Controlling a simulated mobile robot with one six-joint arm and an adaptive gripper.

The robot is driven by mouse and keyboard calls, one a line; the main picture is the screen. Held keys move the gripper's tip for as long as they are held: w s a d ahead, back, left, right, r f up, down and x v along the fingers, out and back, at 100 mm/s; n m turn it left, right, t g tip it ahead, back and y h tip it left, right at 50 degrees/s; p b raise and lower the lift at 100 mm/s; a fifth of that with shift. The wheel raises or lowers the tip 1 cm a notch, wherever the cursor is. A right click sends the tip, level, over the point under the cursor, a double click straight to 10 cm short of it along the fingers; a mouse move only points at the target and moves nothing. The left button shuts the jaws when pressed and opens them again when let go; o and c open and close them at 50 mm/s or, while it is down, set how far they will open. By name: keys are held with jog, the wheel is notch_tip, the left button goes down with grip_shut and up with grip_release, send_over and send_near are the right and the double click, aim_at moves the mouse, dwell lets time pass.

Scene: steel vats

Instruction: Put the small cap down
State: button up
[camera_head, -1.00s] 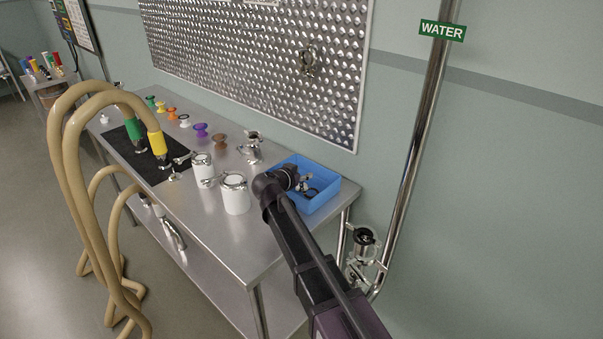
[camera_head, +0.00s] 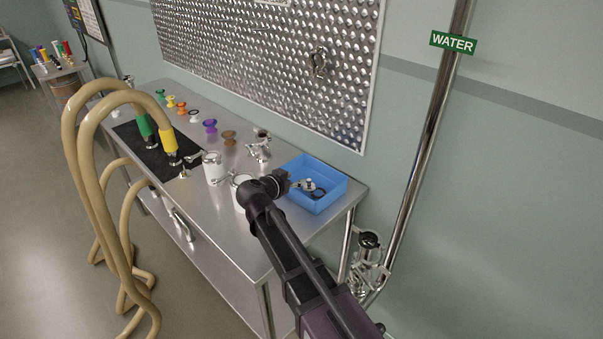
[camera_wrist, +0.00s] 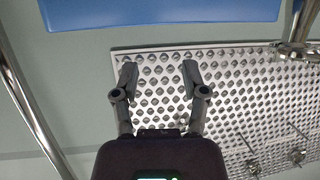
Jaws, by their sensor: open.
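A small silver piece (camera_head: 309,184), which looks like the small cap, shows inside the blue tray (camera_head: 347,189) at the right end of the steel table. It is too small to tell its exact shape or how it rests. My gripper (camera_head: 298,185) is at the tray's left side, close to the piece; I cannot tell whether they touch. In the wrist view my gripper (camera_wrist: 159,76) has its two fingers apart, with nothing between them. The blue tray (camera_wrist: 160,12) fills the top of that view, and no cap is visible there.
A white canister (camera_head: 214,168) and another partly behind my arm stand left of the tray. A metal fitting (camera_head: 261,147) stands behind. Coloured caps (camera_head: 210,126) line the table's back. Hoses (camera_head: 85,180) hang at the left. A steel pipe (camera_head: 428,130) rises at the right.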

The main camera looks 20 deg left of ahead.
jog(key=shift+p+v, duration=0.35)
jog(key=shift+v, duration=1)
